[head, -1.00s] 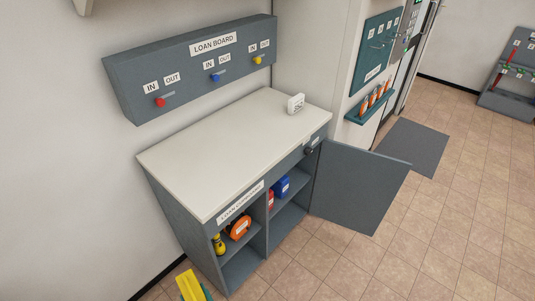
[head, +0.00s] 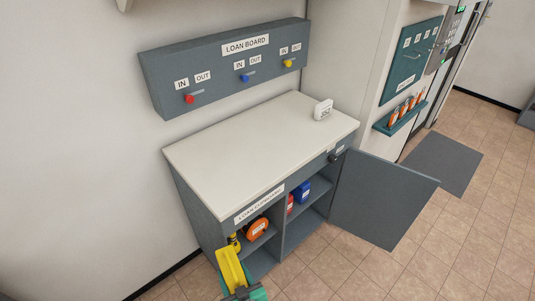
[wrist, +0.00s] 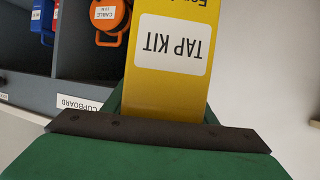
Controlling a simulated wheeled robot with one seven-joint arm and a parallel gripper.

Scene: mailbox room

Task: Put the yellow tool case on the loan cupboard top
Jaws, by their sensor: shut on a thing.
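The yellow tool case (head: 230,266) is in my gripper (head: 243,291), low in front of the left end of the loan cupboard (head: 198,205). In the wrist view the case (wrist: 185,95) fills the middle and carries a "TAP KIT" label, upside down in the picture. My gripper (wrist: 163,112) is shut on it. The case's far end hides part of the cupboard's lower left opening. The loan cupboard top (head: 250,150) is pale and mostly bare, and lies above the case.
A small white sign (head: 323,110) stands at the top's back right corner. The loan board (head: 225,65) hangs on the wall above. The cupboard door (head: 380,200) stands open to the right. An orange cable reel (head: 258,229) and a blue case (head: 302,192) are on the shelves.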

